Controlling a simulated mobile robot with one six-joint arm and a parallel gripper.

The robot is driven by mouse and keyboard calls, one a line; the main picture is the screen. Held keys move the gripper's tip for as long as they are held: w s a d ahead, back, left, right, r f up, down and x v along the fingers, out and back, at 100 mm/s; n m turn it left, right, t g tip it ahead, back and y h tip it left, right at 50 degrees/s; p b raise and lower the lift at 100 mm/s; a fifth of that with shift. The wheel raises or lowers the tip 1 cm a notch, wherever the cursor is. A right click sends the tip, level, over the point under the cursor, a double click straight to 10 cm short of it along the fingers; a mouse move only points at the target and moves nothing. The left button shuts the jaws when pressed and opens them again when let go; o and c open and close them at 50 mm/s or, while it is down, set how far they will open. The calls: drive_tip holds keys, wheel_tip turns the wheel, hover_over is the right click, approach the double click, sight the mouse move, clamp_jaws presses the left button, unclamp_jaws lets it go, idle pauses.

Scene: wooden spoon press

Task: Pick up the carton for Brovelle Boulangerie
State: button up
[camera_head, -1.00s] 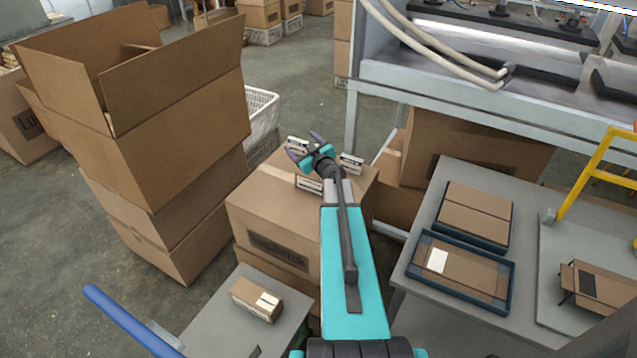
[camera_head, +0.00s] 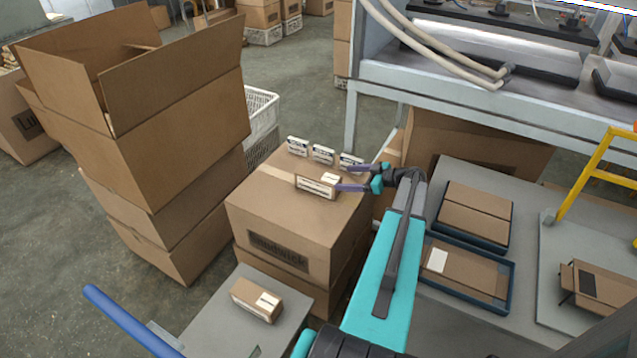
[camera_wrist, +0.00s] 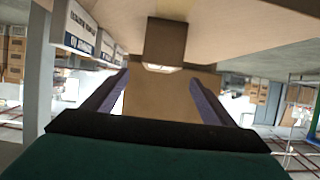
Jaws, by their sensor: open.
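Another small brown carton (camera_head: 257,299) with a white label sits on the low grey table at the lower left. My gripper (camera_head: 345,178) is open and empty, reaching in from the right at the right end of the first carton, one finger close to it. In the wrist view the two purple fingers (camera_wrist: 155,95) are apart, with a brown block (camera_wrist: 165,45) beyond them. Whether they touch anything is unclear.
Three small white signs (camera_head: 323,154) stand in a row at the back of the large carton (camera_head: 290,225). Tall stacked open boxes (camera_head: 175,110) are at left. A grey table (camera_head: 450,165) with blue trays is at right. A metal bench (camera_head: 470,95) stands behind.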

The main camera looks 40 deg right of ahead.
sight(330, 178)
drive_tip(key=shift+f, duration=0.1)
idle(0.3)
drive_tip(key=shift+b+x, duration=1.3)
drive_tip(key=shift+x, duration=0.4)
drive_tip(key=shift+b+x, duration=1.45)
drive_tip(key=shift+x, duration=1)
drive_tip(key=shift+f, duration=0.1)
drive_tip(key=shift+b+x, duration=0.9)
drive_tip(key=shift+b, duration=0.25)
drive_tip(key=b+x, duration=0.2)
drive_tip(key=shift+w+a+f+b, duration=0.15)
drive_tip(key=shift+f+b, duration=0.05)
drive_tip(key=shift+b, duration=0.1)
drive_tip(key=shift+w+a+b, duration=0.15)
drive_tip(key=shift+w+b, duration=0.25)
drive_tip(key=shift+w, duration=0.1)
